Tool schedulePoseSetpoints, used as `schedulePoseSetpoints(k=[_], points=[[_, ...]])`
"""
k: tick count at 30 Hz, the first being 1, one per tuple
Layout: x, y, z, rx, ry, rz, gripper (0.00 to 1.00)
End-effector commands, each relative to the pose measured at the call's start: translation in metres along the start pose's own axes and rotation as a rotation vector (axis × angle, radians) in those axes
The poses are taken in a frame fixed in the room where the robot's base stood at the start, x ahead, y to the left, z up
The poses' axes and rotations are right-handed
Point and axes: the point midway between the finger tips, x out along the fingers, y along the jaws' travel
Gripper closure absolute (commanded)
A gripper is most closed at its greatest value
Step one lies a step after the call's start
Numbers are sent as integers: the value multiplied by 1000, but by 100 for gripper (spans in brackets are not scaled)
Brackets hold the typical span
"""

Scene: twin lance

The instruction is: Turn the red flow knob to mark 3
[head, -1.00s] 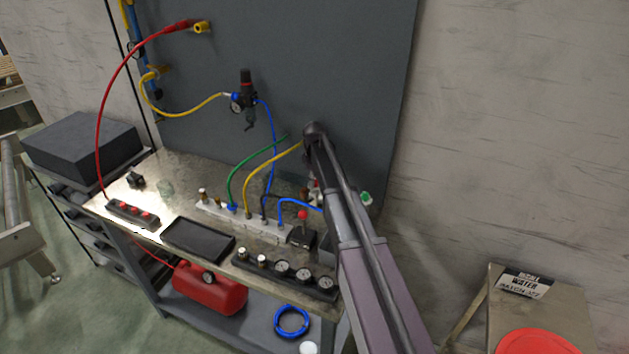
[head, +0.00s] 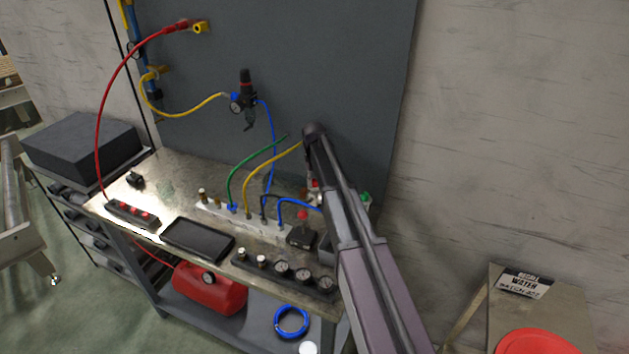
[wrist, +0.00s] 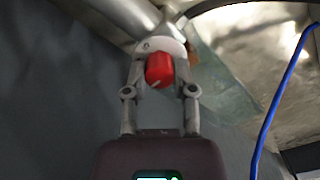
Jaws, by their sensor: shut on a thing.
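The red flow knob (wrist: 160,70) shows in the middle of the wrist view, in front of a pale round plate (wrist: 158,46). A short light line shows near the knob's lower edge. My gripper (wrist: 161,73) has one finger on each side of the knob and is shut on it. I cannot read any numbered marks, so the knob's setting is unclear. In the head view my arm hides most of the gripper and the knob.
A metal pipe lies behind the plate, and a blue hose (wrist: 283,90) hangs at right. In the head view the bench (head: 175,170) holds a black tray (head: 197,239), a gauge strip (head: 285,274) and a manifold with coloured hoses. A dark panel (head: 330,60) rises behind.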

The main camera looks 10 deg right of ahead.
Motion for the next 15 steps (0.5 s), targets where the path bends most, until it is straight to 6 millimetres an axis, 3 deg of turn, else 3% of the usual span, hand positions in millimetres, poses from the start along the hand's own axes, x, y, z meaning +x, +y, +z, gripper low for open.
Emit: schedulePoseSetpoints(k=[9, 10, 13, 15], points=[[1, -2, 4, 1, -7, -3, 100], [1, -2, 4, 0, -7, -3, 59], [1, -2, 3, 0, -6, -3, 31], [0, -1, 2, 0, -5, -3, 31]])
